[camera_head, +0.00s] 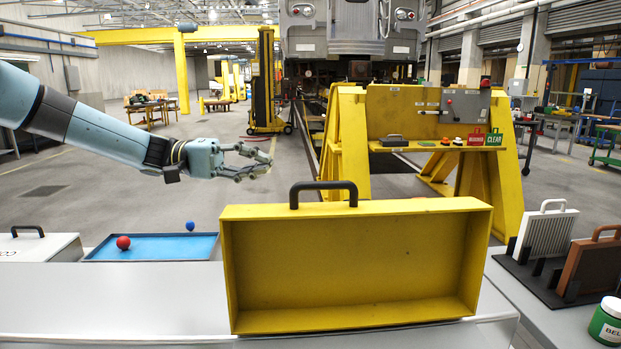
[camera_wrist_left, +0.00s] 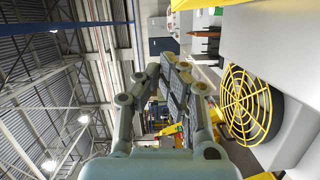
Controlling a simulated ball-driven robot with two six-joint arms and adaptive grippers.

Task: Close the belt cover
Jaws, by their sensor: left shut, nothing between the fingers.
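The yellow belt cover (camera_head: 350,262) stands raised on edge on the light grey housing, its hollow inner side facing me. A black handle (camera_head: 323,190) sits on its upper edge. My left gripper (camera_head: 262,162) is shut and empty, in the air above and to the left of the cover, apart from the handle. In the left wrist view my left gripper (camera_wrist_left: 170,72) shows with its fingers together and nothing between them. What lies behind the cover is hidden in the head view. My right gripper is not in view.
Left of the cover, a blue tray (camera_head: 150,247) holds a red ball (camera_head: 123,243) and a blue ball (camera_head: 190,226). At right are handled panels (camera_head: 545,232) in a rack and a green jar (camera_head: 607,322). A yellow round fan guard (camera_wrist_left: 246,105) shows in the left wrist view.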

